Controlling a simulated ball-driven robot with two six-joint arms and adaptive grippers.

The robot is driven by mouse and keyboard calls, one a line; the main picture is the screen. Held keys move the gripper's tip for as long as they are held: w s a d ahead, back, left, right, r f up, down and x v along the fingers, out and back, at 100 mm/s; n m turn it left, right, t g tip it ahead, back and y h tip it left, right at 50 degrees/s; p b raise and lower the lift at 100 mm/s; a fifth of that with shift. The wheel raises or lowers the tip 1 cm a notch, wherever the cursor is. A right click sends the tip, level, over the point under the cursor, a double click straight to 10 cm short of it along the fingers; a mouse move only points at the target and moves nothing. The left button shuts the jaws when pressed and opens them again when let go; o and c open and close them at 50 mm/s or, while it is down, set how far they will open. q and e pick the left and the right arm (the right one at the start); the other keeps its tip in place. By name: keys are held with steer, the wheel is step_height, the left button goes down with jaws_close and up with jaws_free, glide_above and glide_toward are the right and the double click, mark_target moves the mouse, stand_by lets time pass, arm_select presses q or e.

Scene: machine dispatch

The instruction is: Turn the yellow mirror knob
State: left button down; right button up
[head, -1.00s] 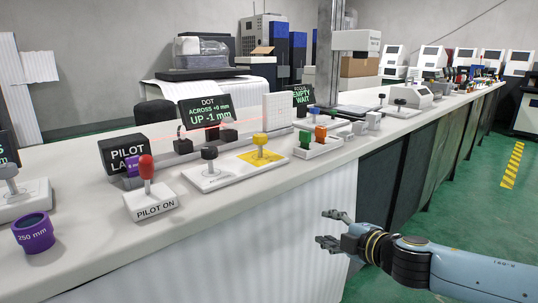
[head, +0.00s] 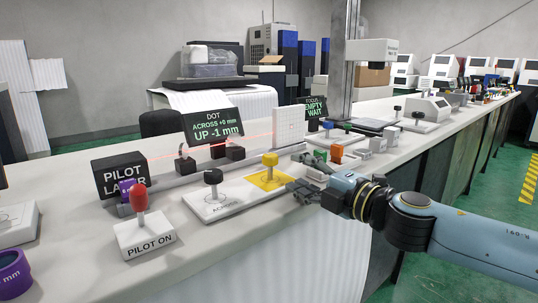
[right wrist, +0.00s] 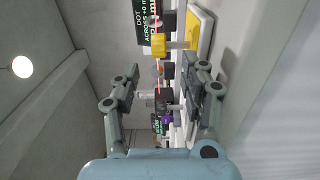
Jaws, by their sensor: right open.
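The yellow mirror knob (head: 270,160) stands upright on a yellow square plate (head: 263,181) at the right end of a white base on the bench. It also shows in the right wrist view (right wrist: 159,45), ahead of the fingertips and roughly between their lines. My right gripper (head: 304,176) is open and empty, just to the right of the knob and apart from it. In the right wrist view its two fingers (right wrist: 164,84) are spread. A display (head: 212,126) behind reads "DOT ACROSS +0 mm UP -1 mm". My left gripper is not in view.
A black knob (head: 213,177) shares the base, left of the yellow one. A red-topped "PILOT ON" switch (head: 146,240) and the pilot laser box (head: 121,174) stand further left. Coloured blocks (head: 336,153) sit behind my right gripper.

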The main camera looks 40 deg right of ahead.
mark_target(276, 161)
steer(key=w+p, duration=0.2)
steer(key=w, duration=0.1)
steer(key=w+r+p, duration=0.1)
steer(key=p, duration=0.1)
steer(key=shift+w+a, duration=0.25)
steer(key=shift+a, duration=0.05)
steer(key=w, duration=0.2)
steer(key=w+p, duration=0.1)
steer(key=w, duration=0.1)
steer(key=shift+a+f, duration=0.15)
steer(key=shift+f, duration=0.2)
steer(key=shift+w+f, duration=0.15)
steer(key=shift+w, duration=0.4)
jaws_close()
